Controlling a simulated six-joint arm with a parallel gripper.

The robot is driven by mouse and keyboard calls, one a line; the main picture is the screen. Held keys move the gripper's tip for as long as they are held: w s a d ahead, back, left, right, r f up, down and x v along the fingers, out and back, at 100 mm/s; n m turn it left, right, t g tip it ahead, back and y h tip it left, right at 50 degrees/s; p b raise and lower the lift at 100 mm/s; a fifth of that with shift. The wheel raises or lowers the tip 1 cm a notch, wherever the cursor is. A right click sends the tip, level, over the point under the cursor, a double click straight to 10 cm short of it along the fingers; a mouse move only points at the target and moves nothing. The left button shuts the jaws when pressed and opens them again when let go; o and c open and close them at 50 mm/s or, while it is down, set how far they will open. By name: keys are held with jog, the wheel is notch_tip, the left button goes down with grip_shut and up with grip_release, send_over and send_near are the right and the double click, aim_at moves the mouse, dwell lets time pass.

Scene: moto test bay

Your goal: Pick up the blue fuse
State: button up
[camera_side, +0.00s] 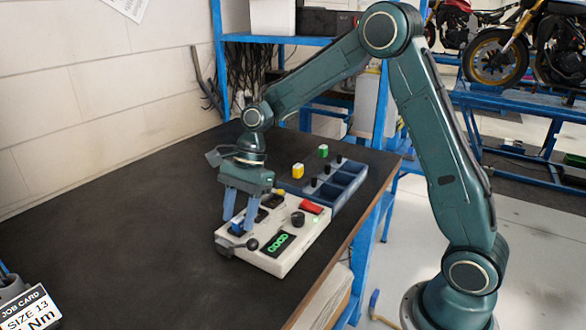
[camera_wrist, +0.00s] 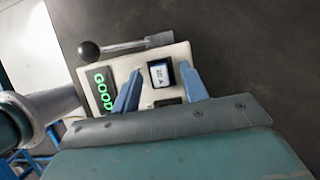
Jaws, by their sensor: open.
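The blue fuse (camera_side: 237,229) sits in the left end of the white tester box (camera_side: 268,265), partly hidden by my fingers in the side view. In the wrist view the fuse (camera_wrist: 161,74) shows a pale labelled top with a dark blue edge. My gripper (camera_side: 238,223) points down over that end of the box with its fingers open. In the wrist view its fingertips (camera_wrist: 161,69) are on either side of the fuse, with gaps visible. I cannot tell exactly how deep the fingertips are.
The box has a lit GOOD display (camera_side: 279,242), a ball-ended lever (camera_side: 240,246), a black knob (camera_side: 298,218) and a red part (camera_side: 311,207). Blue bins (camera_side: 345,186) with a yellow fuse (camera_side: 298,171) and green fuse (camera_side: 323,151) nearby stand behind.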

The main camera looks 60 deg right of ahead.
aim_at(240, 216)
dwell(0.3)
grip_shut()
jog(key=shift+r, duration=0.15)
notch_tip(240, 216, up, 18)
dwell(1.0)
jog(key=shift+d, duration=0.1)
dwell(0.7)
